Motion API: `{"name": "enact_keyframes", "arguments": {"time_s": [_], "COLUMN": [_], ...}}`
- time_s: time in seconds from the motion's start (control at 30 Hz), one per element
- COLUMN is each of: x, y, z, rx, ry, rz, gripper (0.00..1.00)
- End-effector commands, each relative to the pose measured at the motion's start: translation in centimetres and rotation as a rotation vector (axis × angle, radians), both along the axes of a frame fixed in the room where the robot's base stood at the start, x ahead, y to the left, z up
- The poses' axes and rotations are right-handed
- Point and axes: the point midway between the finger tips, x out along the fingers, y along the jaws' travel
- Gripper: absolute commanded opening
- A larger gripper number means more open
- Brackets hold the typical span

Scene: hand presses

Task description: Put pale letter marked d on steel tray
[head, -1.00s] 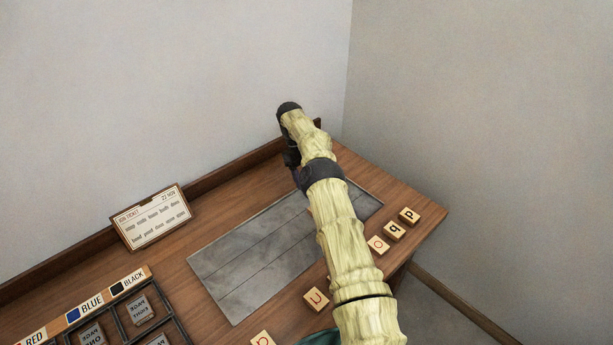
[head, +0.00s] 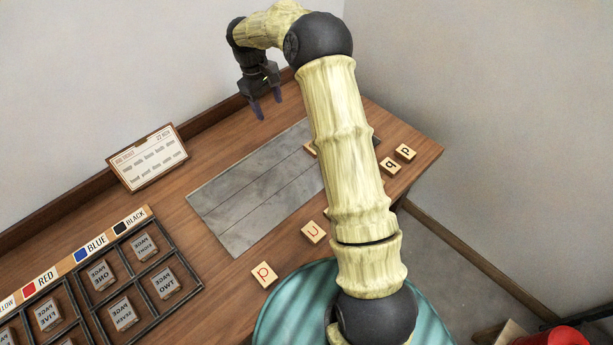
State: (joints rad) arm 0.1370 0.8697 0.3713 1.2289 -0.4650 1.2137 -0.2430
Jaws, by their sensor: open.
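Pale letter blocks lie on the wooden desk. At the right edge stand two with dark marks: the outer block (head: 405,152) looks like a d, and the one beside it (head: 390,165) looks like a q. Red-marked blocks lie nearer: one like a u or n (head: 314,232) and one like a p or d (head: 263,272). The grey steel tray (head: 240,215) lies flat in mid-desk. Part of a pale block (head: 310,149) shows at its far end, its mark hidden behind my arm. My gripper (head: 268,107) is open and empty, pointing down above the desk's far side, beyond the tray.
A ticket card (head: 147,157) stands at the back left. A divided rack (head: 163,250) of type blocks, with a colour-label strip (head: 82,258), fills the left front. A low back rail and walls bound the desk. My arm crosses above the tray's right part.

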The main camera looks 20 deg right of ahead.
Motion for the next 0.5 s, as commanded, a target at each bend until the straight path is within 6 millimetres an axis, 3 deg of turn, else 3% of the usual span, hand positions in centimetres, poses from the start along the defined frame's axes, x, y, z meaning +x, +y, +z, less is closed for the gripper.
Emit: {"name": "enact_keyframes", "arguments": {"time_s": [0.2,0.5], "x": [-5.4,-14.5], "y": [1.5,1.5], "z": [2.2,4.0], "rx": [0.028,0.087], "ry": [-0.066,-0.165], "rz": [-0.040,-0.188], "gripper": [0.62,0.62]}}
